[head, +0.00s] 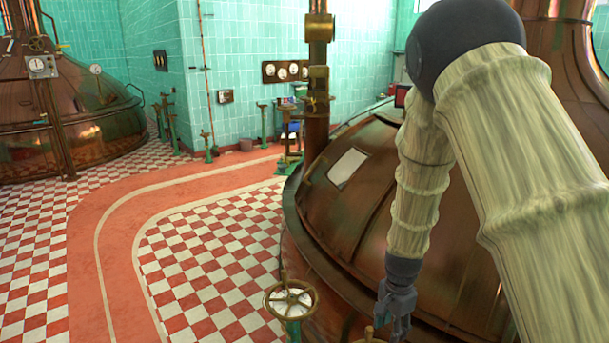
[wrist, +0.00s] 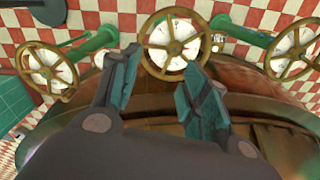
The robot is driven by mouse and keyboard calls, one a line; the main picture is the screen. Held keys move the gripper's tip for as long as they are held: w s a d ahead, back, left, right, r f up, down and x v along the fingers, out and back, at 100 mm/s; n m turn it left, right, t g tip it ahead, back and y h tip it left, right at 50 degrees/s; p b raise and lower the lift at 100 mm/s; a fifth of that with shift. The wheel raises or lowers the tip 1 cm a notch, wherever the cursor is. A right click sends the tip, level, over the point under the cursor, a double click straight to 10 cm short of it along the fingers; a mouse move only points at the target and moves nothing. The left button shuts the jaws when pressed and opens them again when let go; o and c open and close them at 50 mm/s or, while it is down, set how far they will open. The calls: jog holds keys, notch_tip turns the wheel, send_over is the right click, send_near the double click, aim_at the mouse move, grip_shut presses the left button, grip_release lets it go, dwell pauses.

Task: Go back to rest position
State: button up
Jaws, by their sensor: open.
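My gripper (head: 396,308) hangs from my arm at the lower middle of the head view, in front of the large copper kettle (head: 375,215). In the wrist view my gripper (wrist: 165,95) is open, with its two fingers apart and nothing between them. A brass handwheel with a white face (wrist: 172,45) lies just beyond the fingertips. I cannot tell from the wrist view how far it is from them. Two more handwheels stand at the left (wrist: 48,72) and right (wrist: 294,52) of the wrist view. The gripper's fingertips are small in the head view.
A handwheel on a green post (head: 291,300) stands left of my gripper. A vertical copper pipe (head: 317,95) rises behind the kettle. Another copper kettle (head: 75,115) stands far left. The red path (head: 110,225) and checkered floor (head: 205,260) to the left are mostly open.

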jog(key=s+d+f+n+h+b, duration=0.1)
jog(key=s+f+n+b, duration=0.15)
jog(key=s+f, duration=0.6)
jog(key=s+d+f+n+b, duration=0.1)
jog(key=s+d+f+n, duration=0.3)
jog(key=f, duration=0.8)
jog(key=s+a+f+n+b, duration=0.1)
jog(key=s+f+n, duration=0.1)
jog(key=s+f, duration=0.2)
jog(key=s+a+f+n+b, duration=0.1)
jog(key=s+f, duration=0.3)
jog(key=s, duration=0.7)
jog(key=s+a+f+n+y+b, duration=0.1)
jog(key=s+a+f+n+b, duration=0.1)
jog(key=s, duration=0.6)
notch_tip(320, 180, down, 2)
jog(key=shift+s+a+f+n, duration=0.15)
jog(key=shift+s+a+n, duration=0.1)
jog(key=shift+n, duration=0.2)
